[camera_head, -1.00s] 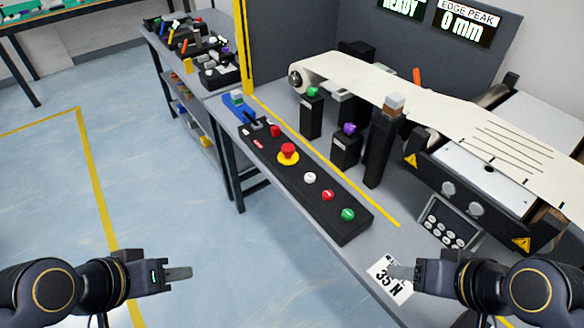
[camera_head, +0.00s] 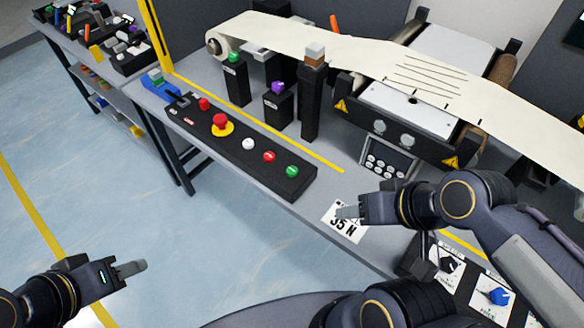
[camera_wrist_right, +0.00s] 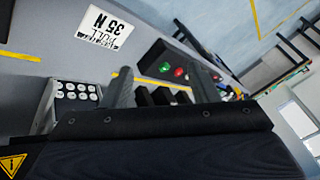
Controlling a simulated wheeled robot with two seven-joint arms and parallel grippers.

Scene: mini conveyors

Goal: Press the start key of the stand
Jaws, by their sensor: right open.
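A black control box (camera_head: 240,160) lies along the front edge of the grey bench in the head view. It carries a green button (camera_head: 292,171) at its near end, then a red button (camera_head: 268,156), a white button (camera_head: 248,144) and a red mushroom button on yellow (camera_head: 221,121). Their labels are too small to read. My right gripper (camera_head: 347,212) is over the 35 N card (camera_head: 345,230), to the right of the box. In the wrist view my right gripper (camera_wrist_right: 163,85) is open and empty, with the green button (camera_wrist_right: 180,71) beyond it. My left gripper (camera_head: 131,268) is over the floor, its opening unclear.
A keypad (camera_head: 388,160) sits on the bench, right of the box. Black posts (camera_head: 311,105) stand behind the box, one with a green top, one purple. A belt (camera_head: 300,40) runs behind them. Dial panels (camera_head: 492,298) are at lower right. Floor at left is clear.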

